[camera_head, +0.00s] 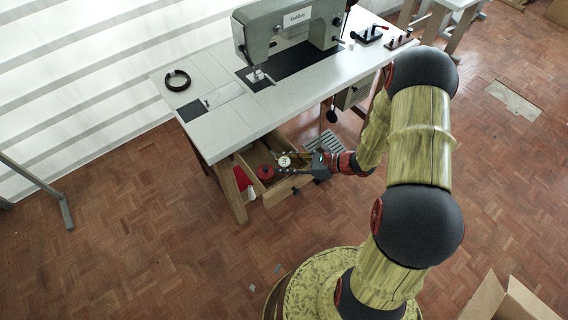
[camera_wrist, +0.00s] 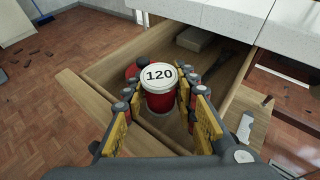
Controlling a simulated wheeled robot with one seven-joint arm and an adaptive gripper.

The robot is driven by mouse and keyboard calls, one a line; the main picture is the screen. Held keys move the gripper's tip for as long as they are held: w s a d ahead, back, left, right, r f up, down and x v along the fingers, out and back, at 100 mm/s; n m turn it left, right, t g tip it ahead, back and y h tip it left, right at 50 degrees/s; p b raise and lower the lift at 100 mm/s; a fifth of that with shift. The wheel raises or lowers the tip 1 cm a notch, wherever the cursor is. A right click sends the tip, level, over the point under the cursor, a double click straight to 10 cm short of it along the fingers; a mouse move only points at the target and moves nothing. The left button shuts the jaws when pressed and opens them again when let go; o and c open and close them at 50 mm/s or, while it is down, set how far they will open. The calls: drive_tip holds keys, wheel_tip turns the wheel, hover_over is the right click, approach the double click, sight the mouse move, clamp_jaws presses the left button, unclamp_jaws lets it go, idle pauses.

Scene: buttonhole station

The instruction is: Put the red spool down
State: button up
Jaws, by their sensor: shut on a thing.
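A red spool with a white top marked "120" (camera_wrist: 158,100) is between the fingers of my gripper (camera_wrist: 160,98) in the wrist view. The fingers are shut on its sides and it looks upright. It is over the open wooden drawer (camera_wrist: 95,105); whether its base touches the drawer floor I cannot tell. In the head view the white top (camera_head: 284,161) shows at the fingertips of my gripper (camera_head: 287,160). A second red round thing (camera_wrist: 132,70) lies in the drawer just behind and left of the held spool; it also shows in the head view (camera_head: 265,173).
The drawer is under the sewing table (camera_head: 222,130), which bears a sewing machine (camera_head: 288,30) and a black ring (camera_head: 177,80). A brownish block (camera_wrist: 196,39) lies at the drawer's back. A cardboard box (camera_head: 505,300) stands at the lower right.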

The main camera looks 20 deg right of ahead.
drive_tip(key=shift+f, duration=0.45)
